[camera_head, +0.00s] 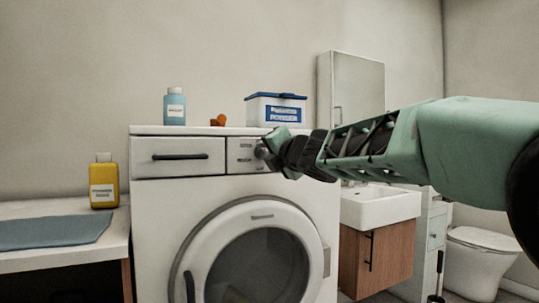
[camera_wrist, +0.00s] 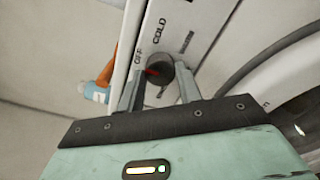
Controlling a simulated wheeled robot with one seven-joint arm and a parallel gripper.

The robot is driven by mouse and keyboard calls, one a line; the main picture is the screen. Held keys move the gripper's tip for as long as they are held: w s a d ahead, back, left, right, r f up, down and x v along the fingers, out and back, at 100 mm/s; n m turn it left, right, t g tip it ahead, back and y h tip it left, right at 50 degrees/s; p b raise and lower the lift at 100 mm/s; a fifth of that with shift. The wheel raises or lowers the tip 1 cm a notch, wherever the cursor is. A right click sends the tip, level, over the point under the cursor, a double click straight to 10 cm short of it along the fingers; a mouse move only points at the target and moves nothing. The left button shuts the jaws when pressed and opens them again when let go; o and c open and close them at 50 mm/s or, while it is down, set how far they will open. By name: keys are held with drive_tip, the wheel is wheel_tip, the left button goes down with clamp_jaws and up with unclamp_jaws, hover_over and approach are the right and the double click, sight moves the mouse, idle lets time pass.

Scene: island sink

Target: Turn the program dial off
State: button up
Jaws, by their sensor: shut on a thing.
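The program dial (camera_wrist: 157,67) is a dark round knob on the washing machine's white panel. A red mark shows on its left side, below the printed OFF label in the wrist view. COLD is printed above it, and other labels to the right and below are hard to read. My gripper (camera_wrist: 160,75) has one finger on each side of the dial and is shut on it. In the head view my gripper (camera_head: 273,151) reaches the panel from the right and covers most of the dial.
The washing machine (camera_head: 160,215) has a drawer at left and a round closed door below. A blue bottle (camera_head: 175,108), an orange object (camera_head: 218,120) and a blue-lidded box (camera_head: 276,111) stand on top. A sink (camera_head: 380,208) is at right, a yellow bottle (camera_head: 104,183) at left.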

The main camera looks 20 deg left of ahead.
drive_tip(key=shift+w, duration=0.1)
drive_tip(key=o, duration=1)
drive_tip(key=shift+d, duration=0.1)
drive_tip(key=shift+s+d+f+b, duration=0.1)
drive_tip(key=shift+s+d+b, duration=0.05)
drive_tip(key=shift+s+b, duration=0.2)
drive_tip(key=b+v, duration=0.6)
drive_tip(key=v, duration=1)
drive_tip(key=shift+d, duration=0.35)
